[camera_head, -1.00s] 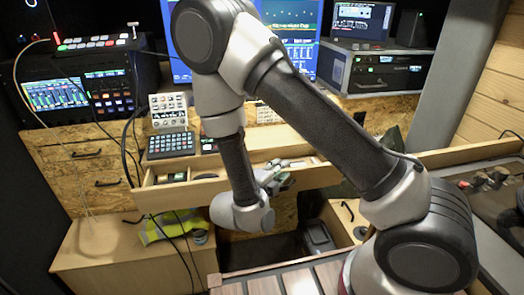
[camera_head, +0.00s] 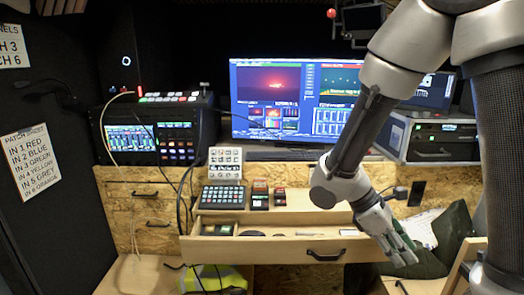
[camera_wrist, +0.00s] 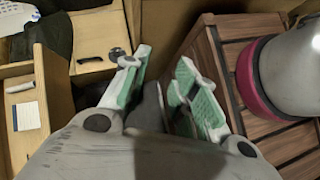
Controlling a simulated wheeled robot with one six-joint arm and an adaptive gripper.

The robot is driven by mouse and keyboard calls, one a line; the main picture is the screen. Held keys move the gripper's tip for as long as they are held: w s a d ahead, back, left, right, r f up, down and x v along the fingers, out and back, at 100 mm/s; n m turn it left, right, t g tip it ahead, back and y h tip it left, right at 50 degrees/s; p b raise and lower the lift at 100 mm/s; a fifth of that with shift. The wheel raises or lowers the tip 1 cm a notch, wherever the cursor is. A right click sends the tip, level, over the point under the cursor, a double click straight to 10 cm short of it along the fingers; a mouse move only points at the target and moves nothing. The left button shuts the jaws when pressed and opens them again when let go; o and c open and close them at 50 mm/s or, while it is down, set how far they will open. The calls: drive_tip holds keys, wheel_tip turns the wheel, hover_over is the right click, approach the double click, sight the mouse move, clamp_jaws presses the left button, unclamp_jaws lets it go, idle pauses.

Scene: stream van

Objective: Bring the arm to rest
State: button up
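My arm reaches down from the upper right in the head view. My gripper (camera_head: 401,249) hangs just right of the open drawer (camera_head: 265,247), pointing down and to the right. In the wrist view my gripper (camera_wrist: 160,82) has its two green-padded fingers spread apart, with a gap between them. A dark shape shows behind the gap; it seems to lie beyond the fingers, and I see nothing clearly held.
The drawer juts out and holds small items. Monitors (camera_head: 296,98), a switcher (camera_head: 160,130) and a rack unit (camera_head: 436,138) stand behind on the desk. A dark green bag (camera_head: 452,235) lies close right of my gripper. A yellow vest (camera_head: 212,279) lies lower left.

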drive_tip(key=s+d+r+m+t+y, duration=0.2)
drive_tip(key=s+r+m+t+y, duration=0.1)
drive_tip(key=r+m, duration=0.3)
drive_tip(key=s+d+r+m+t+y, duration=0.2)
drive_tip(key=r+m, duration=0.4)
drive_tip(key=r, duration=0.4)
drive_tip(key=s+t+y, duration=0.1)
drive_tip(key=t+y, duration=0.1)
drive_tip(key=shift+d+r+m+t+y, duration=0.15)
drive_tip(key=shift+d+m+t+y, duration=0.15)
drive_tip(key=shift+d+m+y, duration=0.1)
